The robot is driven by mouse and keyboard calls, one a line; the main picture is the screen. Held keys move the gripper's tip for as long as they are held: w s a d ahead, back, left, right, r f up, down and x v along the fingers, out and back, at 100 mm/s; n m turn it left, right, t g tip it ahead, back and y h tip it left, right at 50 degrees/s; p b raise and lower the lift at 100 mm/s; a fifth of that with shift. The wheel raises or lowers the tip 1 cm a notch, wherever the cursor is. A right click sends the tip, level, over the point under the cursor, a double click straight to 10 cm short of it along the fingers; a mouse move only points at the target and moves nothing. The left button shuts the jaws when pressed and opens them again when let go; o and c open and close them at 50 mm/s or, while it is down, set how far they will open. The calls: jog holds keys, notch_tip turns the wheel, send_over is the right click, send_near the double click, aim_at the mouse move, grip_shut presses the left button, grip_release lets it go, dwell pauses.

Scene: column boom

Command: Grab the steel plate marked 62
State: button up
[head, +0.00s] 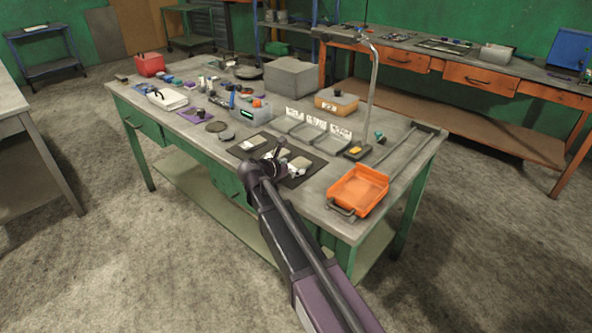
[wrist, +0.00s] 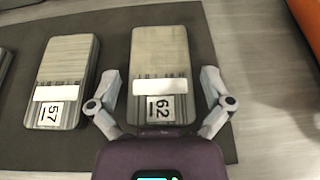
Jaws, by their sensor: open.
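The steel plate marked 62 (wrist: 160,60) lies flat on a dark mat (wrist: 220,140) in the wrist view, with a white strip and its number label towards me. My gripper (wrist: 162,82) is open, with one finger on each side of the plate's near part. I cannot tell whether the fingers touch it. A similar plate marked 57 (wrist: 66,65) lies to the left on the same mat. In the head view my gripper (head: 290,165) is over the mat near the workbench's front edge, and the arm partly hides the plates there.
The orange tray (head: 357,190) stands on the workbench (head: 300,193) to the right of the mat. Grey trays with number cards (head: 317,121) and a lamp (head: 374,90) stand behind. Bare bench lies between the mat and the orange tray.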

aim_at(293, 167)
dwell(0.5)
jog(key=c, duration=1.1)
jog(key=shift+r, duration=0.15)
jog(key=shift+c, duration=0.2)
notch_tip(293, 167, up, 4)
jog(key=p, duration=0.4)
jog(key=s+p, duration=0.1)
jog(key=s, duration=1.5)
jog(key=shift+r, duration=0.4)
jog(key=shift+r, duration=0.1)
